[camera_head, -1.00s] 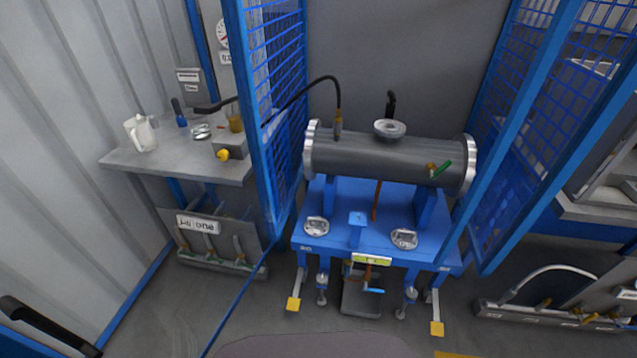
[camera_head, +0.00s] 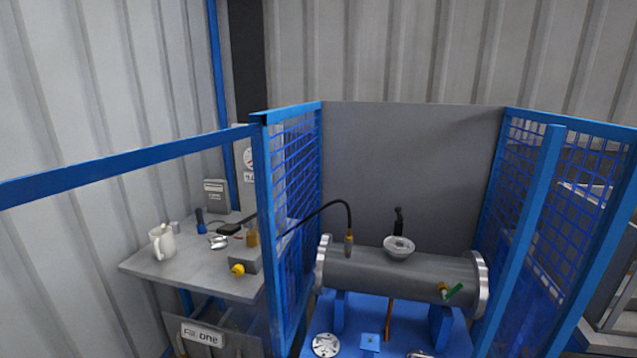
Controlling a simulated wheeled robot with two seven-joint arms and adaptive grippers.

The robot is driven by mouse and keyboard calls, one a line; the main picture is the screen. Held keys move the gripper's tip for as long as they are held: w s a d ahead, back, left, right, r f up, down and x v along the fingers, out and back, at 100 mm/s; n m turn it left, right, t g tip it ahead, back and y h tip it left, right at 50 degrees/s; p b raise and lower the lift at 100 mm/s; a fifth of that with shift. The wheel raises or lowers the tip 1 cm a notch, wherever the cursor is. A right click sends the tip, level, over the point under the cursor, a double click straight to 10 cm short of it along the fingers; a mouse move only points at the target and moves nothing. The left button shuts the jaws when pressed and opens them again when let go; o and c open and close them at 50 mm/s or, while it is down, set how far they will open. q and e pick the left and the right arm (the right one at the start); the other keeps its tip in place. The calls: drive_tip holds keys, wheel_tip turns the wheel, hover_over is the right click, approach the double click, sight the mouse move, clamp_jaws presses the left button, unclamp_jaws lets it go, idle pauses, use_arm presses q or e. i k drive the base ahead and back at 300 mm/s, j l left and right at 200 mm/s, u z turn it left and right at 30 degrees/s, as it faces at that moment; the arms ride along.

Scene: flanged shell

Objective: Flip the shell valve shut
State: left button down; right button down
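The flanged shell (camera_head: 385,272) is a grey horizontal cylinder with a bright flange at each end, lying on a blue stand (camera_head: 350,330). The shell valve (camera_head: 446,289) is a small brass fitting with a green lever (camera_head: 454,290) on the shell's front right side. The lever is tilted, rising to the right. A black hose with a brass end (camera_head: 348,240) meets the shell's top left. Neither of my grippers is in view.
Blue mesh panels (camera_head: 296,190) flank the shell on the left and right (camera_head: 575,190), with a grey panel (camera_head: 410,170) behind. A bench (camera_head: 190,275) at left holds a white jug (camera_head: 162,242) and a box with a yellow knob (camera_head: 238,268). The front side is open.

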sight(446, 297)
drive_tip(key=l+u, duration=0.3)
drive_tip(key=l, duration=0.45)
drive_tip(key=k+l+u, duration=0.1)
drive_tip(key=l+u, duration=0.2)
drive_tip(key=l, duration=0.4)
